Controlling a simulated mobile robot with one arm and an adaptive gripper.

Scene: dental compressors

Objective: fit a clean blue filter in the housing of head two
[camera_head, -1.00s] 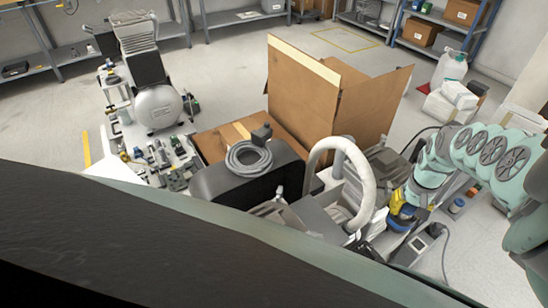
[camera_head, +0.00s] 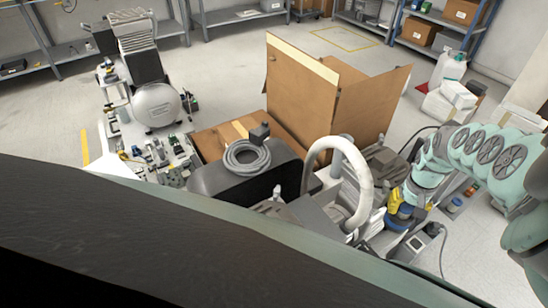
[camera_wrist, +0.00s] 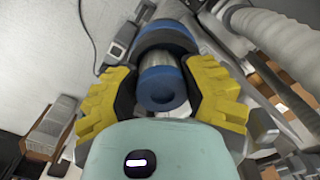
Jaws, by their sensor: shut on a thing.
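My gripper (camera_wrist: 163,95) has its yellow fingers on both sides of a cylinder with a blue, hollow near end and a silvery middle, which looks like the blue filter (camera_wrist: 163,90). My gripper is shut on it. Just beyond it is a wider blue and dark ring (camera_wrist: 165,37). I cannot tell whether this ring is part of the filter or a separate thing. In the head view my gripper (camera_head: 405,210) is low at the right, beside the thick pale hose (camera_head: 361,180), with blue showing at its fingers. I cannot make out head two's housing with certainty.
The hose arches close left of my gripper. A black case with a coiled grey cable (camera_head: 246,158) and an open cardboard box (camera_head: 295,95) stand further left. A compressor (camera_head: 157,105) stands at the far left. Clear floor lies behind the box.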

